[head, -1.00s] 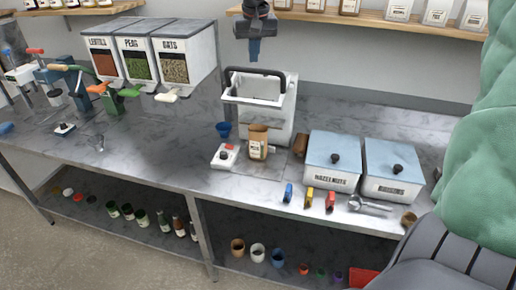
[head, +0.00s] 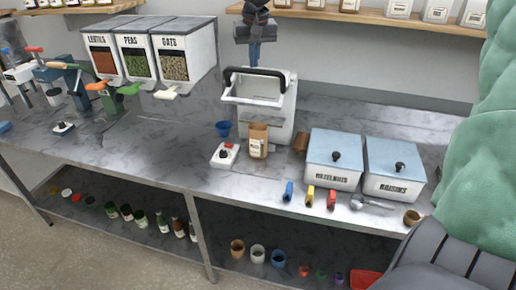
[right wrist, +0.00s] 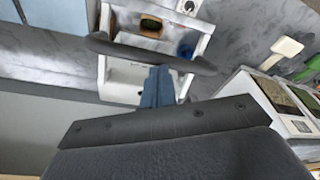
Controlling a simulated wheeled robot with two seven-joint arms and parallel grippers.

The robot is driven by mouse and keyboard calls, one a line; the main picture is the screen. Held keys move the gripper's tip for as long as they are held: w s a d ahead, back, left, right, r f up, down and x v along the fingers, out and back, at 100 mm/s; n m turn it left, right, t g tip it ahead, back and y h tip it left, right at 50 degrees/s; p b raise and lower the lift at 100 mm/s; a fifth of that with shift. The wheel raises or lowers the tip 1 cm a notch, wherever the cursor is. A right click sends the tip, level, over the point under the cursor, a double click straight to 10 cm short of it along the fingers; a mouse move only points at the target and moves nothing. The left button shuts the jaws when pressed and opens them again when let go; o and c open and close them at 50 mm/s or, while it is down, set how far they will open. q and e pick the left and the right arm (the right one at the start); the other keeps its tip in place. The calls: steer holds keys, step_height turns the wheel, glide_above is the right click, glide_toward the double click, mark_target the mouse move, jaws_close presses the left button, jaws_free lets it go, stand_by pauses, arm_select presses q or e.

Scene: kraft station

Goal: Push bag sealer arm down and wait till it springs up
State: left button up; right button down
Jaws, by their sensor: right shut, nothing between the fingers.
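The bag sealer (head: 275,121) is a white, box-like machine on the table, with a dark U-shaped arm (head: 257,71) raised across its top. The arm also shows as a dark bar in the right wrist view (right wrist: 120,50). My right gripper (head: 254,60) comes down from above with its blue fingers shut and empty. Its fingertips are at the bar's middle in the picture; I cannot tell whether they touch. In the right wrist view the shut fingers (right wrist: 157,85) point at the bar. A brown paper bag (head: 258,141) stands upright in front of the sealer. My left gripper is not in view.
A small white device with a red knob (head: 225,155) and a blue cup (head: 223,129) are left of the bag. Two lidded bins, hazelnuts (head: 334,158) and raisins (head: 394,168), stand to the right. A wooden shelf (head: 370,24) hangs behind the sealer.

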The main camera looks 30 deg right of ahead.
steer(key=shift+w+d+f, duration=0.1)
steer(key=shift+d, duration=0.05)
stand_by(0.3)
steer(key=shift+r, duration=0.45)
steer(key=w+p+v, duration=0.2)
steer(key=p+v, duration=0.3)
steer(key=v, duration=0.6)
steer(key=shift+d+r, duration=0.2)
steer(key=shift+d, duration=0.15)
